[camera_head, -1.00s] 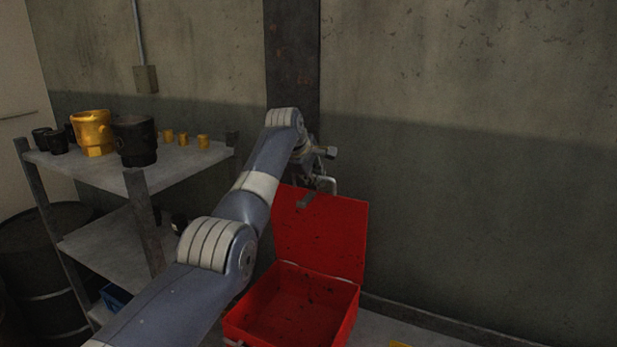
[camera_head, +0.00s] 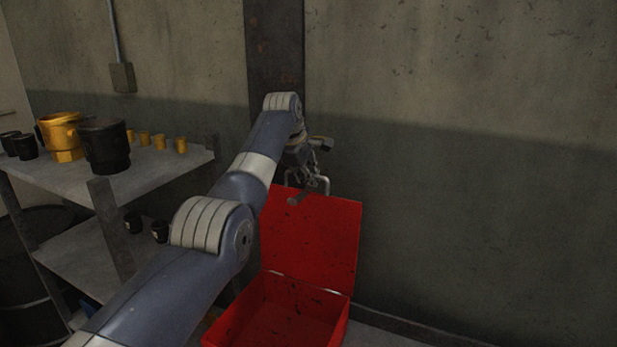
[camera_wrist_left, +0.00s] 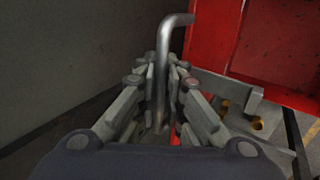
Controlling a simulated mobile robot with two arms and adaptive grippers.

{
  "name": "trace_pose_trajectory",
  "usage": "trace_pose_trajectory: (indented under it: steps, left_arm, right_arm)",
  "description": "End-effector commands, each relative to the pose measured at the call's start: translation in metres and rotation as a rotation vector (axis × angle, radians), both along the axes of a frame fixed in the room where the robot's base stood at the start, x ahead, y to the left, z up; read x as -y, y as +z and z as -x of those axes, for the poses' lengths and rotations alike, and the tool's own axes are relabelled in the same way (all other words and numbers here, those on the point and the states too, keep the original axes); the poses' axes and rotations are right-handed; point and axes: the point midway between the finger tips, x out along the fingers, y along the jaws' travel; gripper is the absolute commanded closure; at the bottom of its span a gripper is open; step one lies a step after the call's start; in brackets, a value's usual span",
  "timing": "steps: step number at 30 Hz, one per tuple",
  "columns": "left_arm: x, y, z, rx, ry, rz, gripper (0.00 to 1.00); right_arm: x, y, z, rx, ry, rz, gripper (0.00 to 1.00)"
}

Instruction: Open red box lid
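The red box (camera_head: 232,322) stands at the lower middle of the head view, and its inside shows. Its red lid (camera_head: 315,240) stands raised at the back edge, roughly upright. A small grey piece sits near the lid's top edge. My left gripper (camera_head: 318,184) is at the top of the lid. In the left wrist view my left gripper (camera_wrist_left: 165,68) has its fingers close together around a bent metal handle (camera_wrist_left: 163,88), and red lid or box surface shows at the upper right. Contact between fingers and handle is hard to see. My right gripper is not in view.
A grey shelf (camera_head: 165,172) at the left bears black cups and a large yellow cup (camera_head: 62,135), with several small yellow pieces. A dark metal post (camera_head: 275,50) and a concrete wall stand behind the lid. Floor space beside the box at the right looks mostly clear.

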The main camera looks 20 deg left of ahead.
Motion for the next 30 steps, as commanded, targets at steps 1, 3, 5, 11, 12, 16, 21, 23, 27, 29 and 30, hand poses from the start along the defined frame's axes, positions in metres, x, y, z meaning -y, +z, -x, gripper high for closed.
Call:
trace_pose_trajectory:
  steps: [1, 3, 5, 11, 12, 16, 21, 23, 27, 29, 30]
  left_arm:
    - [-0.001, 0.004, -0.001, 0.008, 0.001, -0.001, 0.78]
    - [-0.001, 0.003, -0.001, 0.006, 0.001, 0.000, 0.72]
    - [0.000, 0.003, 0.000, 0.005, 0.001, 0.000, 0.72]
    - [0.000, 0.001, 0.000, 0.002, 0.002, 0.003, 0.72]
    - [0.000, 0.001, 0.000, 0.002, 0.002, 0.003, 0.72]
    - [0.000, 0.005, 0.002, 0.001, 0.002, 0.003, 0.72]
    - [-0.001, 0.018, 0.010, 0.004, 0.003, 0.002, 0.72]
    - [-0.001, 0.025, 0.014, 0.004, 0.003, 0.002, 0.72]
    - [-0.003, 0.048, 0.028, 0.007, 0.003, 0.002, 0.72]
    - [-0.003, 0.060, 0.035, 0.007, 0.002, 0.003, 0.72]
    - [-0.004, 0.066, 0.040, 0.007, 0.002, 0.003, 0.72]
  right_arm:
    - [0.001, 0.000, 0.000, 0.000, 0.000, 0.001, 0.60]
    - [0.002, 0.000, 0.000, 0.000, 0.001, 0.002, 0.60]
    - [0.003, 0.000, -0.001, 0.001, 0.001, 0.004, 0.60]
    - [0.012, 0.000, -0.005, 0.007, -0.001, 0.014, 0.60]
    - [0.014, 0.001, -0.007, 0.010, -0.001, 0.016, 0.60]
    - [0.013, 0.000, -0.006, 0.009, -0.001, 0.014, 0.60]
    - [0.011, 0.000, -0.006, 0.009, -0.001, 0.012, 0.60]
    - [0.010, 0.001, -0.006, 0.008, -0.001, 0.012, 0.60]
    - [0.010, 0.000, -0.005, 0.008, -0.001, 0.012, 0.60]
    - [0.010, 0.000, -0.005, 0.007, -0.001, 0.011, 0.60]
    - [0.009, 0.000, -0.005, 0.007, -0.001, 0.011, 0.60]
